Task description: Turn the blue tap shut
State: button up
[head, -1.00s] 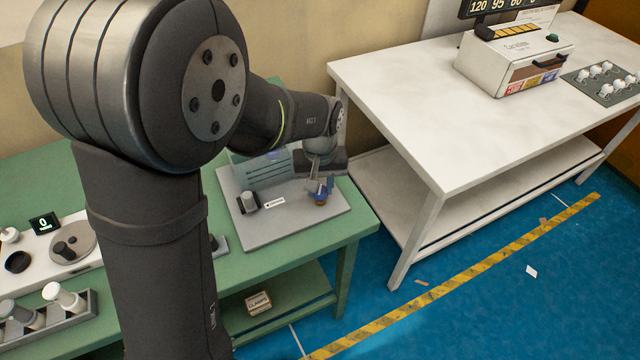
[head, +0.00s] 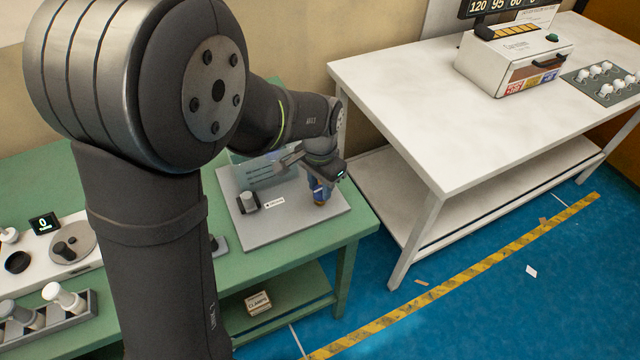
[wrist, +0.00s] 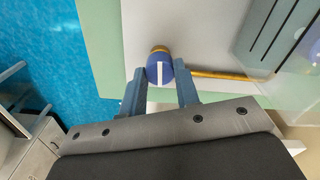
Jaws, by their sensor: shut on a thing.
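The blue tap (wrist: 160,70) is a round knob with a white stripe, on a brass fitting. In the wrist view the stripe runs up and down, and a brass pipe (wrist: 222,75) runs off to the right, roughly across the stripe. My gripper (wrist: 159,72) has one finger on each side of the knob and is shut on it. In the head view my gripper (head: 319,186) points down over the tap at the right of a grey board, with the brass part (head: 320,202) just showing below the fingers.
The grey board (head: 290,232) lies on the green bench (head: 368,212) and also bears a dark cylinder (head: 248,202), a small white label (head: 275,201) and a clear panel (head: 262,170). A white table (head: 400,110) stands close to the right.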

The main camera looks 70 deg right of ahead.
aim_at(320, 189)
jog(key=shift+m, duration=0.7)
jog(key=o, duration=1)
notch_tip(320, 189, up, 18)
jog(key=shift+f, duration=0.25)
jog(key=shift+f, duration=0.1)
notch_tip(320, 189, down, 17)
jog(key=shift+f, duration=0.2)
dwell(0.5)
